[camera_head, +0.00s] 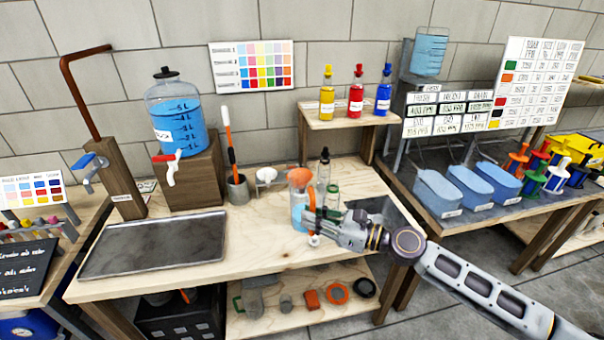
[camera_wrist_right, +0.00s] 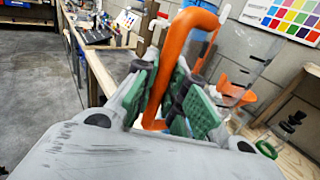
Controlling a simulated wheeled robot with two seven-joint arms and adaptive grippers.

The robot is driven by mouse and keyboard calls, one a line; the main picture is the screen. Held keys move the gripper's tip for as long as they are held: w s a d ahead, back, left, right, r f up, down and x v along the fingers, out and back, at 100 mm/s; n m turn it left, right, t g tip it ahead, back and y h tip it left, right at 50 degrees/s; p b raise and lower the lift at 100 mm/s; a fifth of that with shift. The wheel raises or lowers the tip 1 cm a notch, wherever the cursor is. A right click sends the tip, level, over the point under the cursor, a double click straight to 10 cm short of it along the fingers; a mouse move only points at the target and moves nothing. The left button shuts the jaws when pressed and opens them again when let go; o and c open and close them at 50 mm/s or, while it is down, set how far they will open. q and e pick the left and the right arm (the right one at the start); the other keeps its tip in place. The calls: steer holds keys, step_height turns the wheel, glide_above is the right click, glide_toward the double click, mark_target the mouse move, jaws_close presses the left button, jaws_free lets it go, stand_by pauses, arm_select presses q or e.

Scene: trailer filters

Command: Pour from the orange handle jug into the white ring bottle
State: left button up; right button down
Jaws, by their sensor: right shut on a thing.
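The jug (camera_head: 298,214) has a clear body with blue liquid, an orange top and an orange handle. It looks upright over the right part of the workbench; I cannot tell if it touches the top. My right gripper (camera_head: 318,222) is shut on its orange handle (camera_wrist_right: 190,32), between green finger pads in the right wrist view (camera_wrist_right: 177,105). A small white ring (camera_head: 314,241) shows just below the gripper; I cannot tell if it belongs to the white ring bottle. My left gripper is not in view.
A clear bottle with a dark stopper (camera_head: 323,172) and a green-ringed one (camera_head: 332,196) stand close behind the jug. A grey tray (camera_head: 155,245) lies at left. A blue-filled dispenser (camera_head: 178,125) and a cup (camera_head: 238,189) stand behind. The bench front between tray and jug is clear.

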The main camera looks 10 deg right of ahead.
mark_target(315, 203)
steer(key=shift+f, duration=0.1)
stand_by(0.6)
steer(key=shift+r+p, duration=2.55)
steer(key=shift+p, duration=0.05)
steer(key=shift+f, duration=0.1)
stand_by(0.7)
